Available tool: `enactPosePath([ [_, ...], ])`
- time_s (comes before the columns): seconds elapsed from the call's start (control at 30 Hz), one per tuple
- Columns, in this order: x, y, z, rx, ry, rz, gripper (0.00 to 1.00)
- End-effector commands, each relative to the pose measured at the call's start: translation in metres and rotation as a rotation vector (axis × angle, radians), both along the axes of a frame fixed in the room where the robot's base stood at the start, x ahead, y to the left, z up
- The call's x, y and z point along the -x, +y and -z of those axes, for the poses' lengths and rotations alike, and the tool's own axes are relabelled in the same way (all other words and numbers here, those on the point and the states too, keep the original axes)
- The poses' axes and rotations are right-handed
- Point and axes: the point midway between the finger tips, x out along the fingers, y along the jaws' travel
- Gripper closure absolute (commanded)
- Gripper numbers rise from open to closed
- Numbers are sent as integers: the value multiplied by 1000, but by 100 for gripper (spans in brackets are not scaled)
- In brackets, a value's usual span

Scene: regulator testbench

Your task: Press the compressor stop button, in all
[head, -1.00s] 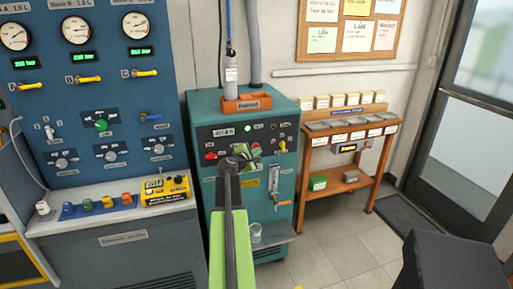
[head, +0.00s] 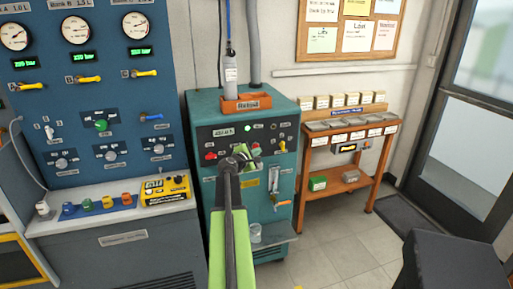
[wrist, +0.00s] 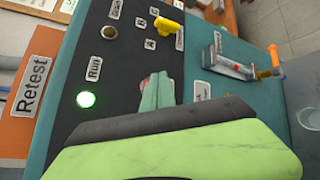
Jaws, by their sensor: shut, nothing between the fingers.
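The compressor is a teal cabinet (head: 205,110) with a black control panel (head: 270,130) in the middle of the head view. A red button (head: 210,155) shows at the panel's lower left; its label is too small to read. My gripper (head: 245,151) is shut and empty in front of the panel's lower middle. In the wrist view its green fingers (wrist: 157,91) point at the panel, with a small red part (wrist: 143,84) showing beside them, mostly hidden. I cannot tell whether they touch. The green Run light (wrist: 86,99) is lit.
An orange Retest tray (head: 247,103) sits on the cabinet. A yellow knob (wrist: 168,26) and a flow gauge with an orange valve (wrist: 275,58) are close by. A blue gauge panel (head: 90,100) stands left; a wooden bin rack (head: 345,135) stands right, with floor between.

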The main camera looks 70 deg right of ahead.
Motion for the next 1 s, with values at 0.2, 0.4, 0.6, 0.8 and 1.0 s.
enactPosePath([
  [0.2,0,0,0,0,0,0,100],
  [0.4,0,0,0,0,0,0,100],
  [0.6,0,0,0,0,0,0,100],
  [0.8,-1,-1,0,0,0,0,100],
  [1.0,-5,-7,0,0,0,0,100],
])
